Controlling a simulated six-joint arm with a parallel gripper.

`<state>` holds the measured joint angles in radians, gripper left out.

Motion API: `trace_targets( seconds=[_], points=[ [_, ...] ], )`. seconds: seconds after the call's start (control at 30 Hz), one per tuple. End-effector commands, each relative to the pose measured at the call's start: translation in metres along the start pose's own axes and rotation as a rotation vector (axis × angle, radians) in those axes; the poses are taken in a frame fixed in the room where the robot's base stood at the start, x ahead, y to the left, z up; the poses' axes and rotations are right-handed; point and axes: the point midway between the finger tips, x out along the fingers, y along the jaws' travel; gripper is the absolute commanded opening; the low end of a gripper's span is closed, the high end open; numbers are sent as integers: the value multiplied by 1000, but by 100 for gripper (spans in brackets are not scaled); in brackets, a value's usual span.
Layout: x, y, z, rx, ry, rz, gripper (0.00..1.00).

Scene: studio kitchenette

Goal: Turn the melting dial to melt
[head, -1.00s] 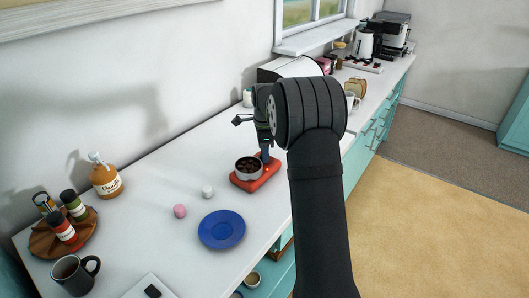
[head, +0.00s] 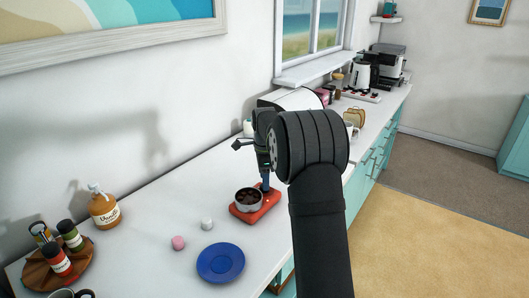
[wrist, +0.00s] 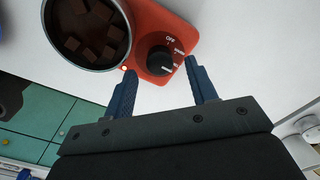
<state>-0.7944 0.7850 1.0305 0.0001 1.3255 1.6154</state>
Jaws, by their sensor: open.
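The red melter base (wrist: 150,20) carries a black dial (wrist: 158,60) with a white pointer line toward the lower right in the wrist view. Labels beside the dial include OFF and what looks like WARM; a third is too small to read. A small lit red lamp (wrist: 124,68) is near the base's edge. A round pot (wrist: 46,40) with brown chocolate pieces sits on the base; the melter also shows in the head view (head: 262,214). My gripper (wrist: 160,66) is open, its blue fingers to either side of the dial. I cannot tell whether they touch it.
A blue plate (head: 221,263), a pink piece (head: 178,243) and a white piece (head: 207,224) lie on the counter in front of the melter. A syrup bottle (head: 104,210) and a spice rack (head: 60,275) stand at the left. Appliances stand farther back along the counter.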

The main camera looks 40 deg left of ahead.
Motion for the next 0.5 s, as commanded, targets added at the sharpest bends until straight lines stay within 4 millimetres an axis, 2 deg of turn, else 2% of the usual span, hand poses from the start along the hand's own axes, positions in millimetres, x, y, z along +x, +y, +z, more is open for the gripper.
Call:
trace_targets(
  seconds=[0.3, 0.5],
  points=[
    [-80, -1, 0, 0, 0, -5, 52],
    [-121, 0, 0, 0, 0, -3, 52]
  ],
)
